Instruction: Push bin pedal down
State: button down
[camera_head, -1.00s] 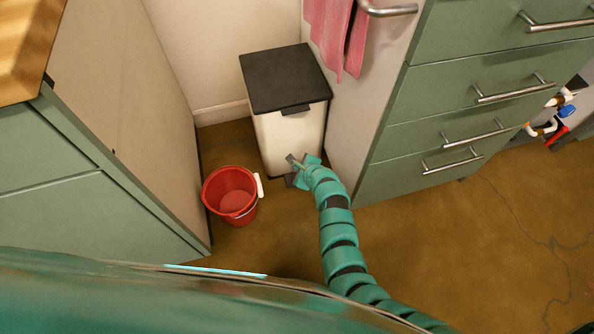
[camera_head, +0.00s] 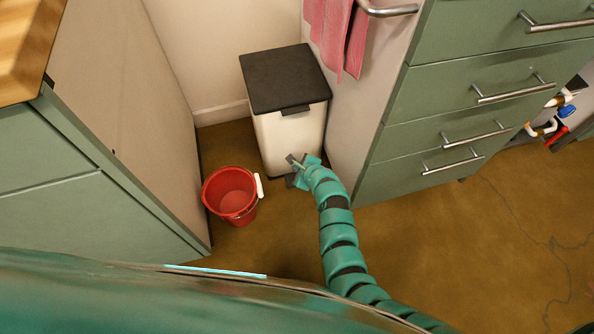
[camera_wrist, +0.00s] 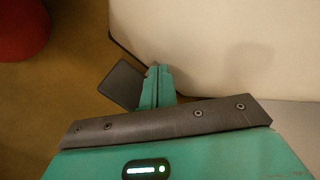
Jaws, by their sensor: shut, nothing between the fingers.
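The bin (camera_head: 290,140) is a tall white box with a flat dark lid (camera_head: 285,78). It stands upright in the corner with its lid down. In the wrist view, the bin's pale front (camera_wrist: 215,45) fills the upper right. A flat dark plate, which looks like the pedal (camera_wrist: 122,84), sticks out at the bin's foot. My gripper (camera_wrist: 155,72) is shut and empty. Its fingertips are beside the plate, close to the bin's base; I cannot tell whether they touch it. In the head view, my gripper (camera_head: 294,162) is low at the bin's front and partly hides the foot.
A red bucket (camera_head: 230,193) with a white handle stands on the floor left of my gripper, close to the bin. Green drawers (camera_head: 440,130) stand to the right and a green cabinet (camera_head: 80,210) to the left. Pink towels (camera_head: 335,35) hang beside the bin. Open floor lies at the right.

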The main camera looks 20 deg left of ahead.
jog(key=shift+f, duration=0.15)
dwell(0.6)
jog(key=shift+f, duration=0.25)
jog(key=shift+s+d+f+b, duration=0.15)
jog(key=shift+f+b, duration=0.2)
jog(key=shift+f, duration=0.75)
dwell(0.9)
jog(key=shift+s+f+b, duration=0.25)
jog(key=shift+f+b, duration=0.2)
jog(key=shift+f, duration=0.8)
dwell(0.7)
jog(key=shift+r, duration=0.1)
jog(key=shift+w+r+p, duration=0.2)
jog(key=shift+r+p, duration=1)
jog(key=shift+r, duration=0.15)
jog(key=shift+w+r+p, duration=0.15)
jog(key=shift+r+p, duration=1.05)
jog(key=shift+r, duration=0.1)
jog(key=shift+r, duration=0.1)
notch_tip(320, 180, up, 5)
jog(key=p, duration=0.5)
jog(key=shift+w, duration=0.1)
